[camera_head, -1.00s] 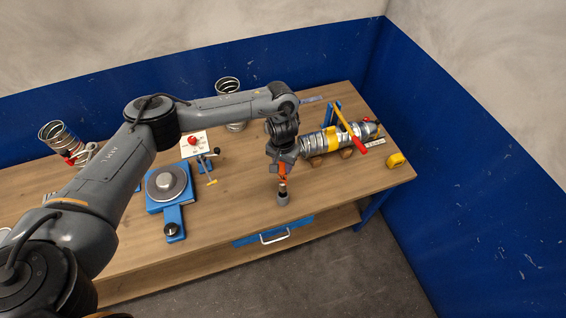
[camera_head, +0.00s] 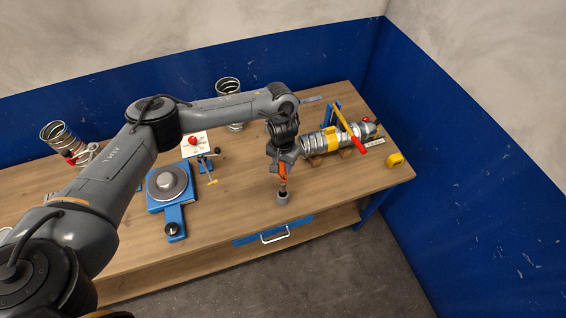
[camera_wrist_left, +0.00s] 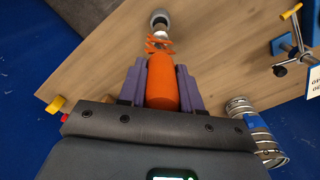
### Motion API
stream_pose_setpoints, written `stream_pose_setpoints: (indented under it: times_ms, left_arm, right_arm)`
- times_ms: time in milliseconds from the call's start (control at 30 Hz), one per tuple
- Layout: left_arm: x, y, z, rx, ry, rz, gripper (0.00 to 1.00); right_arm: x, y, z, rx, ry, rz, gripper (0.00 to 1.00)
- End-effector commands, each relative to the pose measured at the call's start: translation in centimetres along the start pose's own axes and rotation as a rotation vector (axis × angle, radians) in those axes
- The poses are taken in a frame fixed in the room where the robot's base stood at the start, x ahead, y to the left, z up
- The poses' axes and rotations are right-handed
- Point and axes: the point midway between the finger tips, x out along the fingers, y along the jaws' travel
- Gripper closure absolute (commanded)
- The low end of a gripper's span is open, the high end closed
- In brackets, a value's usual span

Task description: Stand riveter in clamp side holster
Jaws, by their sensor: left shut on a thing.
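The riveter shows an orange handle (camera_wrist_left: 162,88) in the left wrist view, with orange linkage and a silver nose beyond it. My left gripper (camera_head: 284,163) is shut on the handle, its purple fingers (camera_wrist_left: 160,85) on either side. In the head view the riveter (camera_head: 283,179) hangs nose down, near upright, over the front of the bench. A small grey cup (camera_head: 283,197) is at its lower end; it also shows in the left wrist view (camera_wrist_left: 160,18). I cannot tell whether the nose is inside the cup. My right gripper is not in view.
A silver duct (camera_head: 313,143) lies in wooden cradles at right, under a blue frame with a red-tipped yellow lever (camera_head: 351,130). A yellow tape measure (camera_head: 395,159) sits near the right edge. A blue turntable device (camera_head: 168,185) stands left.

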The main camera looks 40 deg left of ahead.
Motion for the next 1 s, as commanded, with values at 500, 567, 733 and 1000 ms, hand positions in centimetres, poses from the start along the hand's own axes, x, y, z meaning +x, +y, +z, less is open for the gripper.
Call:
stream_pose_setpoints:
  times_ms: [500,567,733,1000]
  left_arm:
    - [-0.04,0.04,-0.03,0.000,0.001,0.001,1.00]
    - [-0.05,0.04,-0.03,0.000,0.001,0.001,1.00]
    - [-0.09,0.04,-0.02,0.000,0.000,0.001,1.00]
    - [-0.16,0.08,0.01,0.000,0.000,0.002,1.00]
  right_arm:
    - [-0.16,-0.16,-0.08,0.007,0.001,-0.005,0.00]
    - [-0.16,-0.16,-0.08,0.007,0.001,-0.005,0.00]
    - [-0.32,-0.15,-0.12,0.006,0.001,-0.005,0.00]
    - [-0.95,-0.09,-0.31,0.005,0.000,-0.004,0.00]
